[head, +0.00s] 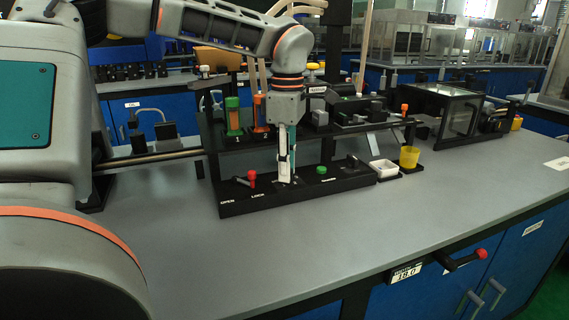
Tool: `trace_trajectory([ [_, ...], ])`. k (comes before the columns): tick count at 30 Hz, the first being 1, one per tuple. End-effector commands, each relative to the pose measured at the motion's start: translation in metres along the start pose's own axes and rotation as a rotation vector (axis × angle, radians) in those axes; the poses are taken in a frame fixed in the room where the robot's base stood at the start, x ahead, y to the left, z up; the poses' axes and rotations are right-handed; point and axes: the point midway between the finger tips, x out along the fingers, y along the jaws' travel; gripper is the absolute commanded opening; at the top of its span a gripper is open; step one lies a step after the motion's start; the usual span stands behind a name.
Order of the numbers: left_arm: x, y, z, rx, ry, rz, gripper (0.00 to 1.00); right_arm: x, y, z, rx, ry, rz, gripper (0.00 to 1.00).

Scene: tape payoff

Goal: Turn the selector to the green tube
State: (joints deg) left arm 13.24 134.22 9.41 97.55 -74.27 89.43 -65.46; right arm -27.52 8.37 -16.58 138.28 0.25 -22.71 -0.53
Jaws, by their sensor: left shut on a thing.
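My left gripper (286,178) reaches straight down to the black control panel (240,207) on the bench. Its fingers are shut on a small part at the panel's top, which they almost wholly hide; by its place it looks like the selector. Which way it points cannot be seen. A green tube (233,118) stands upright behind, left of the gripper. An orange-topped tube (259,110) stands just right of it. On the panel, a red-ended lever (250,179) is left of the fingers and a green button (321,170) is right. My right gripper is not in view.
A black lever (356,162) sits at the panel's right end. A white tray (384,169) and a yellow cup (409,157) stand to its right. A glass-fronted box (459,115) is farther back. The grey bench (440,210) is clear in front.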

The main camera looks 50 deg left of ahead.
Motion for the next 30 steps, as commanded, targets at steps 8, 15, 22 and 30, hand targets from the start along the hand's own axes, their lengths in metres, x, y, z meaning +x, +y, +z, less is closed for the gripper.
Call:
trace_trajectory([
  [8,0.0013,-0.0008,0.0,0.061,0.002,-0.003,0.0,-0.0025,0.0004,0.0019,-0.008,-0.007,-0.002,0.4],
  [15,0.0019,-0.0008,0.0001,0.067,0.003,-0.004,0.0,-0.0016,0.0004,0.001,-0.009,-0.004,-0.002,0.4],
  [22,0.002,-0.0009,0.0,0.067,0.003,-0.004,0.29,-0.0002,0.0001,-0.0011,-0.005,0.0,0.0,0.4],
  [30,0.001,-0.0005,0.0001,0.066,0.002,-0.002,0.29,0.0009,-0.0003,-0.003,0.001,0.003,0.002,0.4],
])
